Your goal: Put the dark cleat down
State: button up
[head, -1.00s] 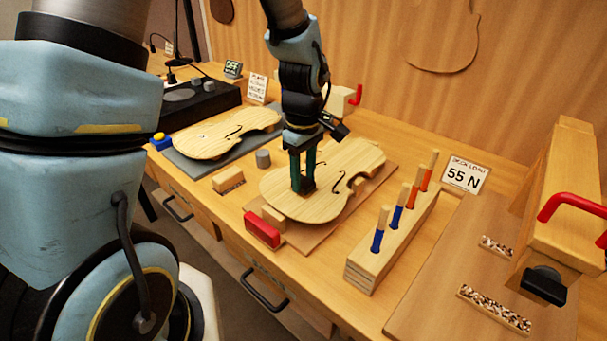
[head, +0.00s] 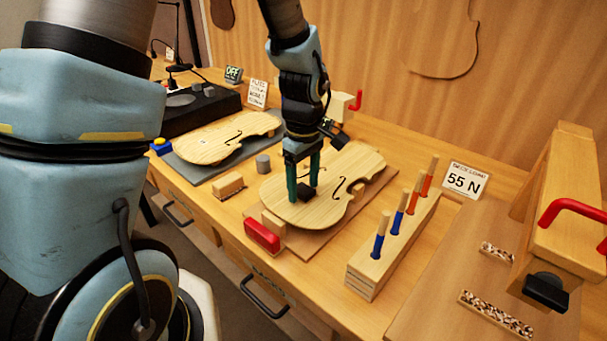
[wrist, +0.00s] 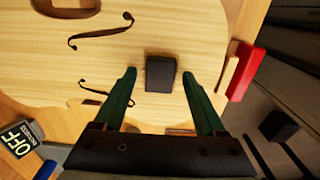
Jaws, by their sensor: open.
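The dark cleat (head: 305,191) is a small black block resting on the pale violin plate (head: 345,165) in the middle of the bench. In the wrist view the cleat (wrist: 160,73) lies on the bare wood between my fingertips, with a gap on each side. My gripper (head: 304,188) has green fingers and is open around the cleat, not touching it. My gripper also shows in the wrist view (wrist: 160,75). The plate's f-holes (wrist: 100,32) are beside the cleat, clear of it.
A red clamp block (head: 262,235) sits at the plate's front edge. A rack (head: 385,255) with several coloured tools stands to the right. A second violin plate (head: 215,138) lies on a grey mat to the left. A grey cylinder (head: 263,162) and a wood block (head: 228,185) stand between.

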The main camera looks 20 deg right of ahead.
aim_at(303, 189)
notch_tip(303, 189, up, 12)
jog(key=b, duration=0.2)
jog(key=a+f+m, duration=0.2)
jog(key=a+m, duration=0.1)
jog(key=a, duration=0.9)
jog(key=w+a+f+m+t, duration=0.1)
jog(key=a+f+m, duration=0.2)
jog(key=a, duration=1)
jog(key=shift+a+f+m+t, duration=0.15)
jog(key=shift+f+m+t, duration=0.15)
jog(key=shift+m, duration=0.2)
jog(key=shift+w, duration=0.15)
